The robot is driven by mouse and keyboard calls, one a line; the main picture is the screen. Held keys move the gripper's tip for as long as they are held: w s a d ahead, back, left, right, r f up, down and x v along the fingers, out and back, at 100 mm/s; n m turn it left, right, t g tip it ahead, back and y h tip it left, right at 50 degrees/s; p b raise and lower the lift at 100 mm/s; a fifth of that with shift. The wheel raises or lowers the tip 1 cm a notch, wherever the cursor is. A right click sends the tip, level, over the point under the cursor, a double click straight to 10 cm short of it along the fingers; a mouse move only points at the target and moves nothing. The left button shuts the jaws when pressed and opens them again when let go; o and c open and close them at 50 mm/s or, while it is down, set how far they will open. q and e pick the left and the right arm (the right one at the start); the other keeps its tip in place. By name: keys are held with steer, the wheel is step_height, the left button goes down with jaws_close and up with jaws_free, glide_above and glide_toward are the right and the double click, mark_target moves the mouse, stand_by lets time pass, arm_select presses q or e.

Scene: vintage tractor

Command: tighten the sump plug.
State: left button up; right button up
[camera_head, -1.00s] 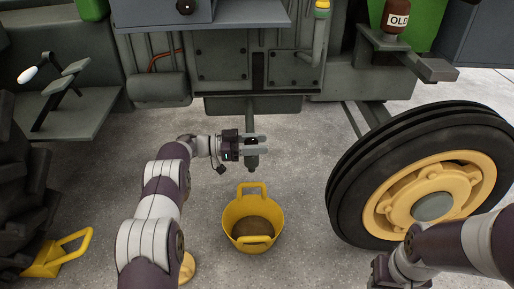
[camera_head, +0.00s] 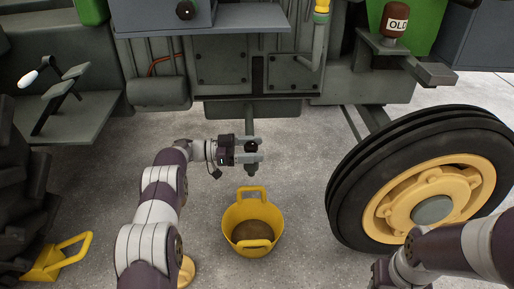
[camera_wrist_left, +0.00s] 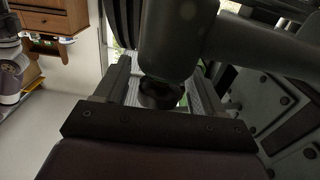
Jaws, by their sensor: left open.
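The sump plug (camera_wrist_left: 160,92) is a dark round knob at the end of a thick grey pipe (camera_wrist_left: 178,40) in the left wrist view. It sits between the two fingers of my left gripper, with gaps showing beside it. In the head view, the left gripper (camera_head: 252,150) is at the plug under the tractor's middle, its fingers partly covering it. The left gripper is open. My right gripper (camera_head: 382,272) shows only in part at the bottom edge, below the front wheel; its fingers cannot be made out.
A yellow bucket (camera_head: 230,222) with dark contents stands on the floor below the plug. A large tyre with a yellow rim (camera_head: 377,218) stands at the right. A yellow-handled object (camera_head: 62,253) lies at the lower left. The tractor's underside (camera_head: 252,108) hangs just above the left gripper.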

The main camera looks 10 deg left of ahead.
arm_select(q)
steer(key=p+v, duration=0.2)
steer(key=v, duration=0.9)
steer(key=shift+a, duration=0.2)
